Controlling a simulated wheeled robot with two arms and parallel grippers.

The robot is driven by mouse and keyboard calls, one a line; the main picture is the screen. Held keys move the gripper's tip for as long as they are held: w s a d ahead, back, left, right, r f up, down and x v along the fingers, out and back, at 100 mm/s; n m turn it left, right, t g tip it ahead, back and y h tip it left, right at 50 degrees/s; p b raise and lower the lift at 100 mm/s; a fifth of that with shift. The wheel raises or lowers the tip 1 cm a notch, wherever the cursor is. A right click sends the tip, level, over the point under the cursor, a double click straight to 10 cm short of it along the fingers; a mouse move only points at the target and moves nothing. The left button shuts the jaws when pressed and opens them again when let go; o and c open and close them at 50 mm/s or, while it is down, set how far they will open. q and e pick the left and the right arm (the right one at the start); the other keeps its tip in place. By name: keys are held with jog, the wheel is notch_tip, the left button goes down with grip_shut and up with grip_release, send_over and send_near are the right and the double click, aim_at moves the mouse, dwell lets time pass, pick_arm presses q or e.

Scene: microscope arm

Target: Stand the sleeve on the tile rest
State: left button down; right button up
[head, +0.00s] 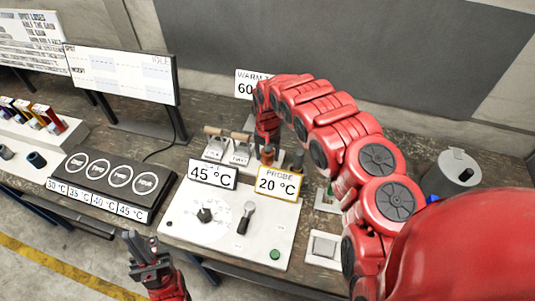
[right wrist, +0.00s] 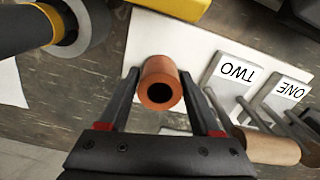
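The copper-brown sleeve (right wrist: 160,85) is between the fingertips of my right gripper (right wrist: 160,78) in the right wrist view. Its open, dark-bored end faces the camera, and the fingers lie close against both sides. In the head view the sleeve (head: 267,155) shows below my right gripper (head: 267,138), behind the probe sign. Whether its lower end touches the white board is hidden. A pale square tile (head: 323,247), which may be the tile rest, lies right of the control panel. My left gripper (head: 148,252) is open and empty at the front of the bench.
The white control panel (head: 180,215) with knobs stands below the 45 °C and probe 20 °C signs (head: 280,183). Blocks ONE and TWO (right wrist: 232,78) with wooden handles are beside the sleeve. A black warming plate (head: 75,178) is left, a grey canister (head: 448,180) right.

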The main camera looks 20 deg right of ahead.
jog(key=shift+r, duration=0.65)
notch_tip(320, 180, up, 4)
jog(key=shift+w+f+b, duration=0.1)
jog(key=shift+b, duration=0.95)
notch_tip(320, 180, up, 7)
jog(key=p, duration=0.6)
jog(key=shift+d+f, duration=0.1)
jog(key=shift+f, duration=0.1)
jog(key=shift+r+p, duration=0.3)
jog(key=shift+r, duration=0.1)
